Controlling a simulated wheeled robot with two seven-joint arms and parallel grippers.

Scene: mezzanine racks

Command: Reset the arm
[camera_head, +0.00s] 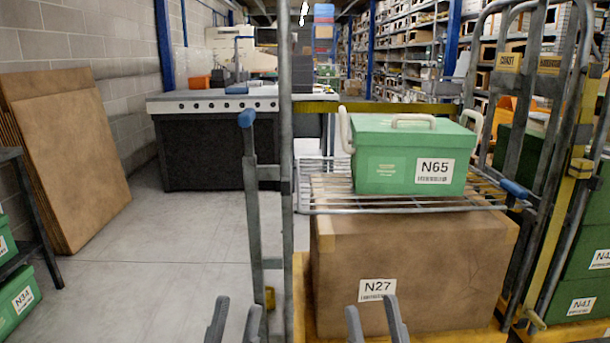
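My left gripper (234,318) shows at the bottom edge, left of centre, with its two grey fingers apart and nothing between them. My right gripper (375,318) shows at the bottom edge, right of centre, also with its fingers apart and empty. It is in front of a large brown carton (420,265) labelled N27; whether it touches the carton cannot be told. The rest of both arms is out of view.
A roll cage (288,190) holds the carton, with a green N65 box (400,155) on its wire shelf (330,200). Green boxes (585,255) stand right, cardboard sheets (75,150) lean left. A workbench (220,105) stands behind. Floor left of the cage is clear.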

